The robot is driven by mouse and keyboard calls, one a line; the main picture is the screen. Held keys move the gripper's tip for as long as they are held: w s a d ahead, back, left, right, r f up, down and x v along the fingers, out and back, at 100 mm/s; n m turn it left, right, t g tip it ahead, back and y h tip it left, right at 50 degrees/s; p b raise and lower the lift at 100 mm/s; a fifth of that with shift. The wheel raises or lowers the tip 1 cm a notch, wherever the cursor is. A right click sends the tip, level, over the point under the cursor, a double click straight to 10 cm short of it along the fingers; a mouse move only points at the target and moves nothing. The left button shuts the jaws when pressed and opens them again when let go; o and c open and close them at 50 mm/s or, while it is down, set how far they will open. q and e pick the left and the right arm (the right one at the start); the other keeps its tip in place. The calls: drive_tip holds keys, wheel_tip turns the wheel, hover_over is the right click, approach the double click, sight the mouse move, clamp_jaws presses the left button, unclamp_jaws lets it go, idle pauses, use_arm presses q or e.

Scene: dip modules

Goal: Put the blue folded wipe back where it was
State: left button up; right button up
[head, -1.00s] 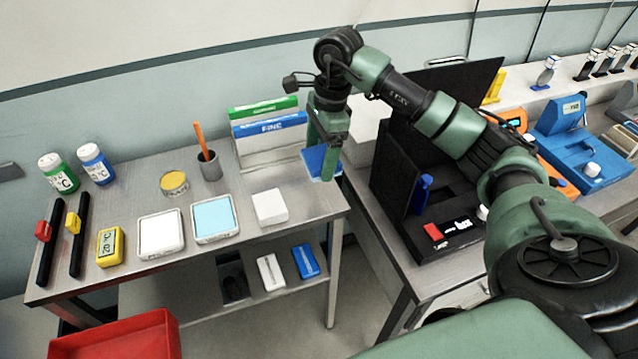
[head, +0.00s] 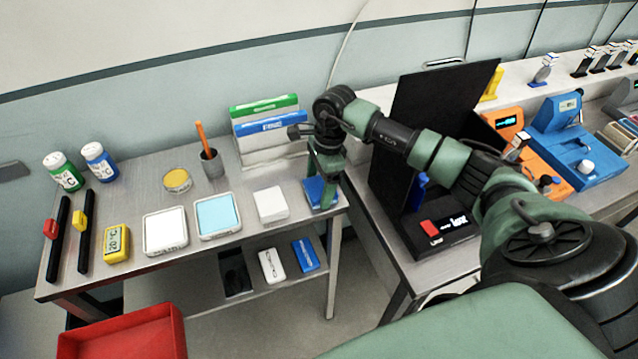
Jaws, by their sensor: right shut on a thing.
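The blue folded wipe (head: 316,194) is a flat blue square at the right end of the metal table, to the right of a white folded wipe (head: 271,204). My right gripper (head: 322,193) points down and is shut on the blue wipe, partly covering it. The wipe is low, at about the tabletop; I cannot tell whether it touches the surface. My left gripper is not in view.
A light-blue tray (head: 218,232) and a white tray (head: 165,251) lie left of the white wipe. Green and blue binders (head: 270,124) stand behind. A black open-lidded unit (head: 400,225) sits on the right-hand bench. A red bin (head: 125,338) is lower left.

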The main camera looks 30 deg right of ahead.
drive_tip(key=shift+f, duration=0.2)
drive_tip(key=o, duration=1.3)
drive_tip(key=shift+r, duration=0.1)
drive_tip(key=shift+r, duration=0.2)
drive_tip(key=shift+d+r, duration=0.1)
drive_tip(key=shift+r, duration=0.15)
wheel_tip(320, 180, up, 11)
drive_tip(key=d+b, duration=0.1)
drive_tip(key=b, duration=0.3)
drive_tip(key=shift+s+d, duration=0.25)
drive_tip(key=shift+d, duration=0.05)
drive_tip(key=shift+a, duration=0.1)
